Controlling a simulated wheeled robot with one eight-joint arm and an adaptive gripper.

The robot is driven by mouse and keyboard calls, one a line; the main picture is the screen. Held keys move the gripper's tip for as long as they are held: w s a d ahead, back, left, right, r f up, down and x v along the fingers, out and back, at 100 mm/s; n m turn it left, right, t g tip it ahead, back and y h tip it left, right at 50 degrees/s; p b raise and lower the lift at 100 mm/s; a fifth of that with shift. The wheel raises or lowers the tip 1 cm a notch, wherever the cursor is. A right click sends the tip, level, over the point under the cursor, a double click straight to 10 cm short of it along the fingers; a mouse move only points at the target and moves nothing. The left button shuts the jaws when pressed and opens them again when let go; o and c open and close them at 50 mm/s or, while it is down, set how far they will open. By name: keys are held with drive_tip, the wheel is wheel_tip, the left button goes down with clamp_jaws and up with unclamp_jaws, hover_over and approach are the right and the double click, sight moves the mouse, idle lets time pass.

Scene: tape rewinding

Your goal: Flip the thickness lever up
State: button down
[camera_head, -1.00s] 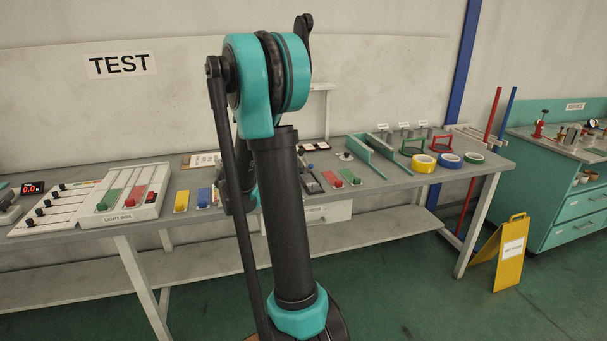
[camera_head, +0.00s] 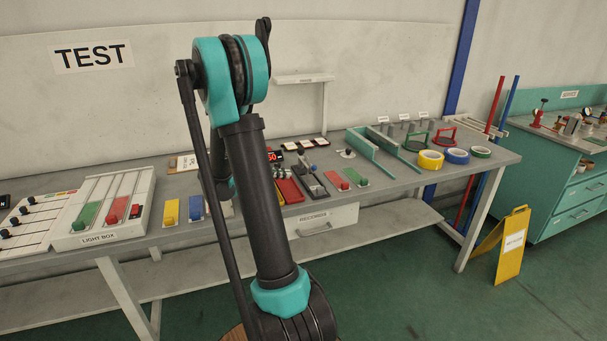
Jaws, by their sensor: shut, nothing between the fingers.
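No part is marked clearly enough for me to say which one is the thickness lever. A small dark device with a knob (camera_head: 311,168) stands mid-bench, and a small fitting with a dark knob (camera_head: 346,153) sits to its right. Both are too small to tell a lever's position. My gripper does not show; my own arm crosses the middle of the view and hides part of the bench behind it.
The grey bench (camera_head: 405,181) runs along the wall. On it are the light box (camera_head: 146,186), coloured blocks, green upright plates (camera_head: 366,146) and tape rolls (camera_head: 430,160). A records drawer (camera_head: 321,221) hangs below. A yellow floor sign (camera_head: 512,245) stands at right.

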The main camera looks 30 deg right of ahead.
drive_tip(key=x, duration=1)
idle(0.3)
drive_tip(key=shift+s+r+n+g, duration=0.2)
drive_tip(key=shift+r+n+g, duration=0.1)
drive_tip(key=shift+r+n, duration=0.25)
drive_tip(key=shift+s+r+n+g, duration=0.25)
drive_tip(key=shift+r+n, duration=0.2)
drive_tip(key=shift+r, duration=0.25)
drive_tip(key=shift+w, duration=0.1)
drive_tip(key=shift+r, duration=0.1)
